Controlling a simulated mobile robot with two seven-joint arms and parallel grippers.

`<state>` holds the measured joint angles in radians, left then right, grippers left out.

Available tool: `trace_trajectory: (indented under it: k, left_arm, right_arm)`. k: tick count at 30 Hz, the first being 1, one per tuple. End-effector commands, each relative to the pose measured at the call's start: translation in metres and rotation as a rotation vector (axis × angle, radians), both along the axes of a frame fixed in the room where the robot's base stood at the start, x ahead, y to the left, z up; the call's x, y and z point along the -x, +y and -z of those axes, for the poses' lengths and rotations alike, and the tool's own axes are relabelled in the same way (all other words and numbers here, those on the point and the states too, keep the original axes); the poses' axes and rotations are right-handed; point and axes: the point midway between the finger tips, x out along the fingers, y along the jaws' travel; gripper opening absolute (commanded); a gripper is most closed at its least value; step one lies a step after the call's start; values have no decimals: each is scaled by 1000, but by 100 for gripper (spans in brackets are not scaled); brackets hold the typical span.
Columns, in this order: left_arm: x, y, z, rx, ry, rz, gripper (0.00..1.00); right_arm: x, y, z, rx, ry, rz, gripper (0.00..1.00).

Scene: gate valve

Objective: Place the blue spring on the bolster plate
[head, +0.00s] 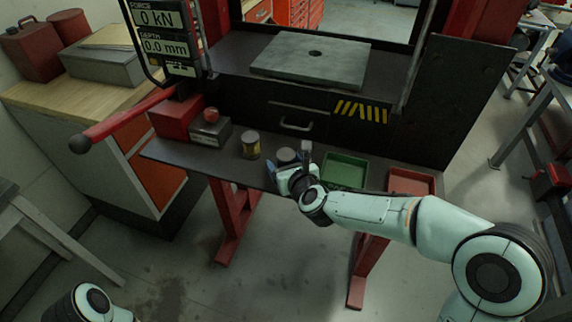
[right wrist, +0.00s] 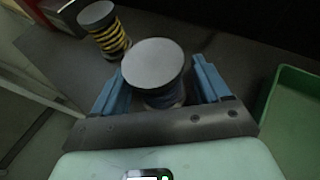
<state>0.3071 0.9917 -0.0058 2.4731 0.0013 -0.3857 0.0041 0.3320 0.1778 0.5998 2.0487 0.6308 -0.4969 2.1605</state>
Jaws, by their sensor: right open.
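The blue spring (right wrist: 166,98), with a grey disc cap on top, stands upright on the press's front shelf. In the head view its grey top (head: 286,155) shows just beyond my right gripper (head: 288,167). In the right wrist view the open blue fingers of my right gripper (right wrist: 160,72) are on either side of the spring; contact cannot be told. The bolster plate (head: 290,60) is a bare grey slab with a central hole, on the press bed behind and above the shelf. My left gripper is out of view.
A yellow spring (head: 250,146) stands left of the blue one, also in the right wrist view (right wrist: 108,36). A green tray (head: 345,158) and a red tray (head: 410,178) are to the right. A red-handled lever (head: 125,118) juts out left. The drawer handle (head: 296,126) protrudes above the shelf.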

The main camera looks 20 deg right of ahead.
Motion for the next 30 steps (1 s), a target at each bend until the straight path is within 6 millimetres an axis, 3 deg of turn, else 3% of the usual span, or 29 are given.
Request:
trace_trajectory:
  k: [3,4,9,11,23,26,30]
  left_arm:
    - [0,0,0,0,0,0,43]
    - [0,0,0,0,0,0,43]
    - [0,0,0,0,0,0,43]
    - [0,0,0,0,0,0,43]
    - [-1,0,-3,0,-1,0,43]
    - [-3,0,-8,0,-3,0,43]
    - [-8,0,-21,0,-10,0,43]
  right_arm:
    - [0,0,0,0,0,0,76]
    - [0,0,0,0,0,0,69]
    - [0,0,0,0,0,0,14]
    - [0,0,-1,0,-2,0,0]
    - [0,0,-13,0,-4,2,0]
    - [0,0,-28,0,-5,1,0]
    - [-1,1,-62,0,-10,1,0]
